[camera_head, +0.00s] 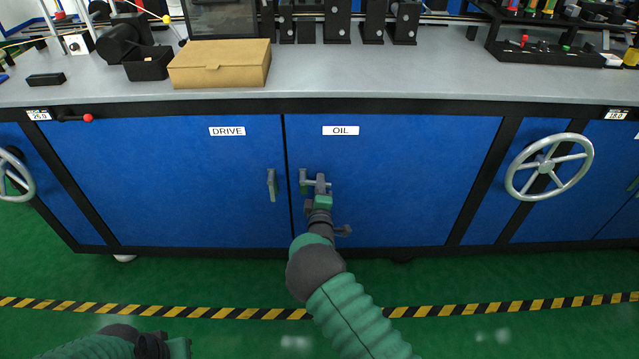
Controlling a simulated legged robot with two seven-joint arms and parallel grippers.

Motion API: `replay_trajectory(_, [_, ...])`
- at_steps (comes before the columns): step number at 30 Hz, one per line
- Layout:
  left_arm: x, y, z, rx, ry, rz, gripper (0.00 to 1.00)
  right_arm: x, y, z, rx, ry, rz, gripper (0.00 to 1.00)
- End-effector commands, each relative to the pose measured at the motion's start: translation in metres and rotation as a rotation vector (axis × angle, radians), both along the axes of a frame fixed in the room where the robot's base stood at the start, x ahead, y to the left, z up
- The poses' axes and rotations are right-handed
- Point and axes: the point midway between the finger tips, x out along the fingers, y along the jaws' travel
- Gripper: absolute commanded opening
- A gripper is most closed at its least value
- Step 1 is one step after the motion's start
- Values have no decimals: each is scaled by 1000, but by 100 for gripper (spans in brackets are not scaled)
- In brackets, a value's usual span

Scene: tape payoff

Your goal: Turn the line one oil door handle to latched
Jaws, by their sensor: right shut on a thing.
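The blue oil door (420,190) carries a white OIL label (341,131). Its grey-green handle (303,181) is at the door's left edge, and a short bar seems to reach right from it; my gripper partly hides it. My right gripper (318,187) comes up from below and is shut on the oil door handle. My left gripper (165,346) is low at the bottom left, away from the cabinet; whether its fingers are open is unclear.
The drive door (180,185) on the left has its own upright handle (272,185), close to my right gripper. Handwheels stand out at the right (549,167) and far left (12,175). A cardboard box (220,64) sits on the grey worktop (400,75). The green floor in front is clear.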

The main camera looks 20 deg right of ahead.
Motion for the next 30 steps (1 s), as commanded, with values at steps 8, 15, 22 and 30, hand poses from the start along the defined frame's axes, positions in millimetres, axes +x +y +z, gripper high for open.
replay_trajectory(8, [0, 0, -8, 0, 0, 0, 0, -1, -2, -20, 239, -59, -11, 0])
replay_trajectory(15, [0, 0, -14, 0, 0, 0, 0, 1, 4, -31, 459, -121, -12, 0])
replay_trajectory(22, [0, 0, -19, 0, 0, 0, 0, 3, 12, -40, 670, -183, -13, 0])
replay_trajectory(30, [0, 0, -25, 0, 0, 0, 0, 7, 25, -48, 916, -252, -13, 0])
